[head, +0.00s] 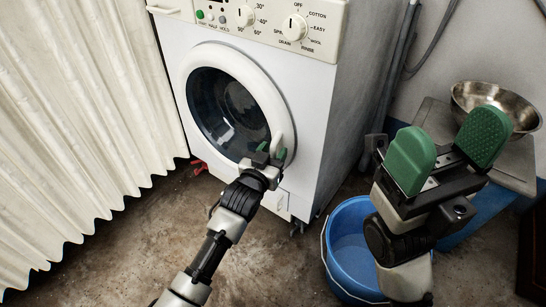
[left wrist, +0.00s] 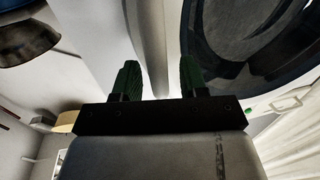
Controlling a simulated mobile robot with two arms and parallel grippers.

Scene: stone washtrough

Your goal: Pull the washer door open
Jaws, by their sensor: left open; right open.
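The washer (head: 300,100) is a white front-loader with a round door (head: 252,80), a white ring around dark glass. The door looks closed against the front. A pale handle (head: 276,143) stands on the ring's lower right edge. My left gripper (head: 267,155) is at this handle, open, partly hiding it. In the left wrist view its green fingers (left wrist: 160,75) are apart, with a pale upright part of the door side between and beyond them; contact cannot be told. The dark door glass (left wrist: 235,45) is right of them. My right gripper (head: 449,140) is open and empty, near the camera.
A cream curtain (head: 80,120) hangs left of the washer. A blue bucket (head: 345,245) stands on the floor at right, partly behind my right arm. A metal basin (head: 490,97) sits on a stone ledge (head: 515,165). Bare floor (head: 130,260) lies in front.

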